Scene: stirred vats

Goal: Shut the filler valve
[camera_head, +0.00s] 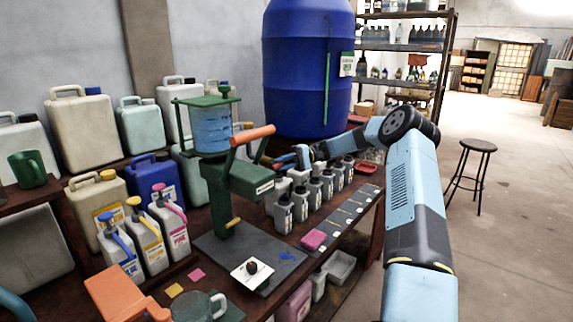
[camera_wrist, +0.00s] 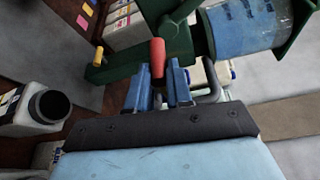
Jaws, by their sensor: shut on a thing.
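The filler is a green stand (camera_head: 233,190) with a clear tank of blue liquid (camera_head: 211,128) and a long orange-handled lever (camera_head: 253,135). My gripper (camera_head: 289,159) is at the right side of the filler, below the orange lever. In the wrist view my gripper's blue fingers (camera_wrist: 165,82) are closed around a red handle (camera_wrist: 157,55), whose end sticks out beyond them. This looks like the valve handle; its inner part is hidden between the fingers. The filler's green body (camera_wrist: 172,35) and tank (camera_wrist: 240,25) lie just beyond.
Several grey bottles (camera_head: 283,215) stand in a row under my gripper. A big blue drum (camera_head: 308,70) stands behind. White jugs with coloured pumps (camera_head: 170,230) stand at the left of the filler. A pink sponge (camera_head: 314,239) lies at the bench front. Open floor and a stool (camera_head: 478,146) are at right.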

